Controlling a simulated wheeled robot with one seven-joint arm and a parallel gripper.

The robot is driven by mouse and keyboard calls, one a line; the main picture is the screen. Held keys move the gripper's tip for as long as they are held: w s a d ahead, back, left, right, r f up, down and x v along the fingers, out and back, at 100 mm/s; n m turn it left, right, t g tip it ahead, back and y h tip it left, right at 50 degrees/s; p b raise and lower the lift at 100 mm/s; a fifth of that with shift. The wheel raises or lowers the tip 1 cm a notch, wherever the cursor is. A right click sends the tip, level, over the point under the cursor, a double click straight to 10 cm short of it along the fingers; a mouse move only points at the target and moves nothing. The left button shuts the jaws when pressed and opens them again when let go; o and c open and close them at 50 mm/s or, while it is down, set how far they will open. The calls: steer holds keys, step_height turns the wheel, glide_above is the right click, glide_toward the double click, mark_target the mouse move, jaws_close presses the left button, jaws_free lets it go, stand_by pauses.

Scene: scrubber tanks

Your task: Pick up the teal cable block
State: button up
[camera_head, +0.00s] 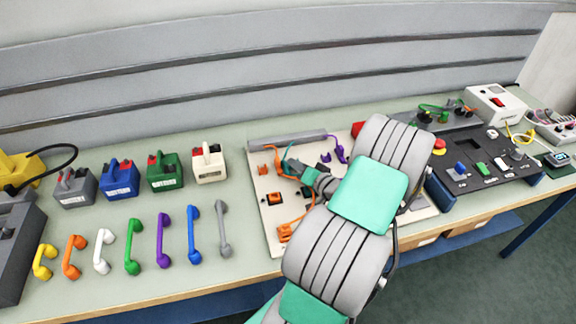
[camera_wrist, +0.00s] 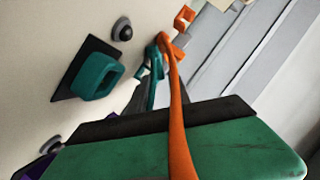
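A teal block-shaped piece (camera_wrist: 97,76) sits on a black square plate on the pale board in the wrist view. A second, thin teal piece (camera_wrist: 152,82) stands just right of it, beside an orange cable. I cannot tell which of the two is the cable block. In the head view a small teal part (camera_head: 290,166) shows at the tip of my gripper (camera_head: 302,172), low over the board's left half. My arm hides much of the board. The fingertips are too small and hidden to show whether they are open or holding anything.
The orange cable (camera_wrist: 176,110) crosses close in front of the wrist camera. The board (camera_head: 262,215) also carries orange and purple parts (camera_head: 338,148). Coloured handles and boxes stand to its left; a black control panel (camera_head: 470,165) is to its right. The grey wall is behind.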

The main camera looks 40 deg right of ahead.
jaws_close()
steer(key=shift+r, duration=0.1)
stand_by(0.4)
steer(key=shift+r, duration=0.3)
step_height(320, 180, up, 2)
steer(key=shift+r+b, duration=0.15)
steer(key=shift+b, duration=0.35)
steer(key=s+a+r+n+g+h+b, duration=0.2)
steer(key=s+a+r+n+b, duration=0.3)
steer(key=s+a+r, duration=0.4)
steer(key=shift+s+r+n+h+b, duration=0.3)
steer(key=shift+s+h+b, duration=0.2)
steer(key=shift+s+b, duration=0.3)
